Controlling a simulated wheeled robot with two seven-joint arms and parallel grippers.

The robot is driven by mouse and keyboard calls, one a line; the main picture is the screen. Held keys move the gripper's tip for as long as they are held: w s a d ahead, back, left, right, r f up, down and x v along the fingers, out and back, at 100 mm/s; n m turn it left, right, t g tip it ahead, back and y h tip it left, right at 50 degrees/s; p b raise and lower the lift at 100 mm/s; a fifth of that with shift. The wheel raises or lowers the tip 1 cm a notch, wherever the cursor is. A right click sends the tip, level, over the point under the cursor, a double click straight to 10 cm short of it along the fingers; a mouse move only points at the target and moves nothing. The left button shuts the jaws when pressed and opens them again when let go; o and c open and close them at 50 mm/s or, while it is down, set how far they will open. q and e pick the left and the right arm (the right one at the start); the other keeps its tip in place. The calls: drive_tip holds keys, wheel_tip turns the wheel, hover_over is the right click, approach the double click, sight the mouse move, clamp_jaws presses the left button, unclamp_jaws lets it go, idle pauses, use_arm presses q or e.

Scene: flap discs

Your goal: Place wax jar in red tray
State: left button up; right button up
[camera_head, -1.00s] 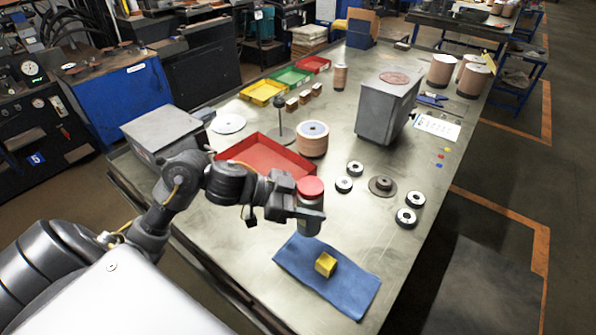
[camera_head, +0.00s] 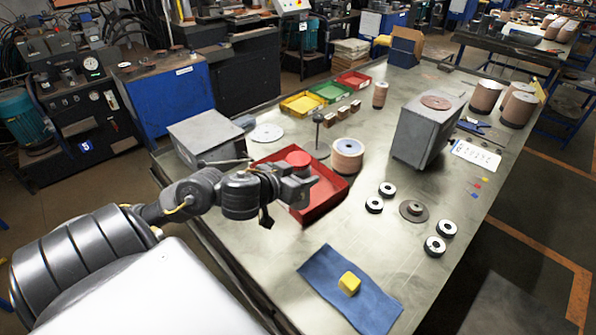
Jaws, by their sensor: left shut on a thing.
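The wax jar with a red lid (camera_head: 298,158) is in the grasp of my left gripper (camera_head: 302,176), which is shut on it. The jar is over the inside of the large red tray (camera_head: 331,203). My gripper and wrist hide most of the jar's body and part of the tray. I cannot tell whether the jar touches the tray floor. My right gripper is not in view.
A grey metal box (camera_head: 206,137) stands left of the tray, and a copper-coloured roll (camera_head: 347,155) stands close to its right. A thin stand (camera_head: 318,135) is behind it. A blue cloth (camera_head: 330,285) with a yellow block (camera_head: 349,283) lies in front.

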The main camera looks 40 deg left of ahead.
use_arm(q)
drive_tip(key=w+a+f+b, duration=0.4)
drive_tip(key=w+a+f, duration=0.4)
drive_tip(key=w+f, duration=0.3)
drive_tip(key=shift+f, duration=0.9)
drive_tip(key=shift+w+f, duration=0.1)
drive_tip(key=shift+f, duration=0.05)
drive_tip(key=o, duration=1.2)
drive_tip(key=shift+o, duration=0.2)
drive_tip(key=v, duration=1.2)
